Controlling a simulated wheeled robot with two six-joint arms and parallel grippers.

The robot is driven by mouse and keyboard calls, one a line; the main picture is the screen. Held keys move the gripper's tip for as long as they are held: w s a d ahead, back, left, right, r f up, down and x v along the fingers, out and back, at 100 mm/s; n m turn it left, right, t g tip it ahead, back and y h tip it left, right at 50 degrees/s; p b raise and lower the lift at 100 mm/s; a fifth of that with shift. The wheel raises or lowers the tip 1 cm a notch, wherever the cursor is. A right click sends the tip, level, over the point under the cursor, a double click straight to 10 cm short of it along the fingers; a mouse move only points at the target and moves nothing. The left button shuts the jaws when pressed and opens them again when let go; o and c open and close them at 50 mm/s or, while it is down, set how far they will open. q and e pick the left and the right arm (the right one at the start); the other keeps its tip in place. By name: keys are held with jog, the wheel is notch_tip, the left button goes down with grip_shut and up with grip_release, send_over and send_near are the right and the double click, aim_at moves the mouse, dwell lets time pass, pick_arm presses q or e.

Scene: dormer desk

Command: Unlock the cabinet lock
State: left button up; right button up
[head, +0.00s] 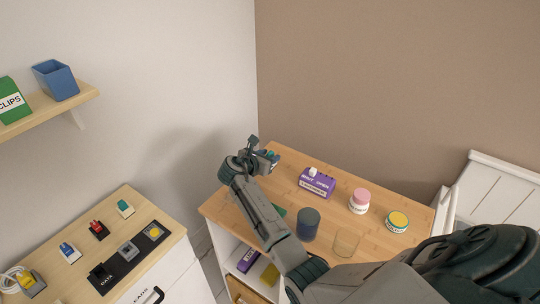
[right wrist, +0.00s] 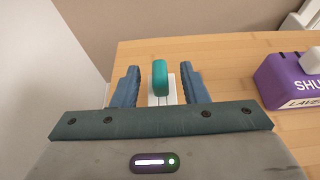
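My right gripper (head: 262,160) is over the far left corner of the wooden-topped unit (head: 335,221). In the right wrist view the gripper (right wrist: 160,82) is open. A teal upright knob (right wrist: 160,78) on a small white plate (right wrist: 172,99) stands between its fingers, with a gap on each side. In the head view the gripper mostly hides this knob. A white cabinet (head: 180,278) with a wooden top and a black handle (head: 150,296) stands at the lower left. I cannot tell which part is the cabinet lock. My left gripper is out of view.
A purple box (head: 317,183), a pink-lidded jar (head: 359,201), a yellow-topped tin (head: 397,222), a dark cup (head: 308,224) and a clear glass (head: 346,243) stand on the unit. Several coloured switches, one teal (head: 125,208), sit on the left cabinet. Walls close off the back.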

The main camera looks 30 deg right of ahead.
aim_at(270, 152)
jog(key=shift+w+d+f, duration=0.25)
jog(key=shift+d+f, duration=0.1)
jog(key=shift+d, duration=0.25)
grip_shut()
notch_tip(270, 152, up, 10)
jog(key=shift+r+b, duration=0.1)
jog(key=shift+b, duration=0.35)
